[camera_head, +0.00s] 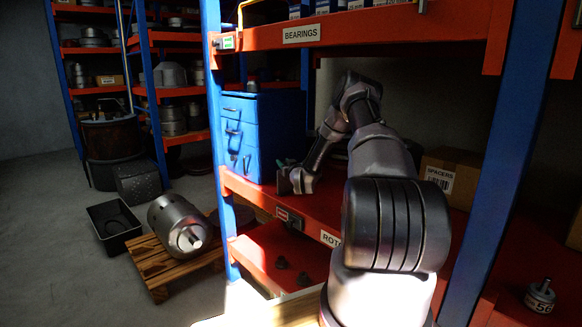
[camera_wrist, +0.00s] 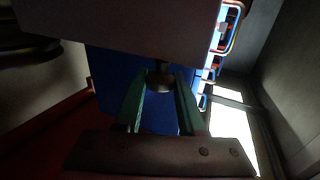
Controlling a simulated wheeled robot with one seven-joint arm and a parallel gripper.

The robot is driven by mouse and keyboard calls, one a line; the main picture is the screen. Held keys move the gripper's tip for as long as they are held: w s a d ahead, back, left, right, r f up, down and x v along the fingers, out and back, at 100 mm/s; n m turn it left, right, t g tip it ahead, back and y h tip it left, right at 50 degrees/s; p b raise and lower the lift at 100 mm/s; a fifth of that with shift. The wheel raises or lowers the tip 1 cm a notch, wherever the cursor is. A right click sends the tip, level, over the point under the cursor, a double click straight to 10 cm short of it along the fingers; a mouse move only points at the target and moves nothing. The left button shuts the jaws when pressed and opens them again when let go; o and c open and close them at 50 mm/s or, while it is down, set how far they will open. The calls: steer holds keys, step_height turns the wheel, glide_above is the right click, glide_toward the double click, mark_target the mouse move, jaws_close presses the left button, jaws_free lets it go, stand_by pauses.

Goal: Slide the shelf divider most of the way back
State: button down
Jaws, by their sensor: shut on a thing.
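My gripper (camera_head: 290,180) is low over the red shelf, at the front right of the blue drawer cabinet. In the wrist view its green fingers (camera_wrist: 160,88) are shut on a small round dark knob (camera_wrist: 160,76). The knob's stem meets the lower edge of a plain grey panel (camera_wrist: 140,28), which looks like the shelf divider. The panel covers part of the blue cabinet in the wrist view. I cannot make out the divider in the head view, where my arm and gripper cover that part of the shelf.
The blue drawer cabinet (camera_head: 238,120) stands close left of my gripper. A spacers box (camera_head: 447,172) is on the same red shelf (camera_head: 262,200), right of my arm. The bearings shelf (camera_head: 370,28) is above. Blue uprights (camera_head: 505,150) stand on both sides.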

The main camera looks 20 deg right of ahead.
steer(key=shift+w+a, duration=0.15)
steer(key=shift+w, duration=0.55)
steer(key=c, duration=0.5)
jaws_free()
steer(key=shift+s, duration=0.1)
steer(key=s, duration=1)
steer(key=shift+s+a, duration=0.3)
steer(key=shift+s, duration=0.05)
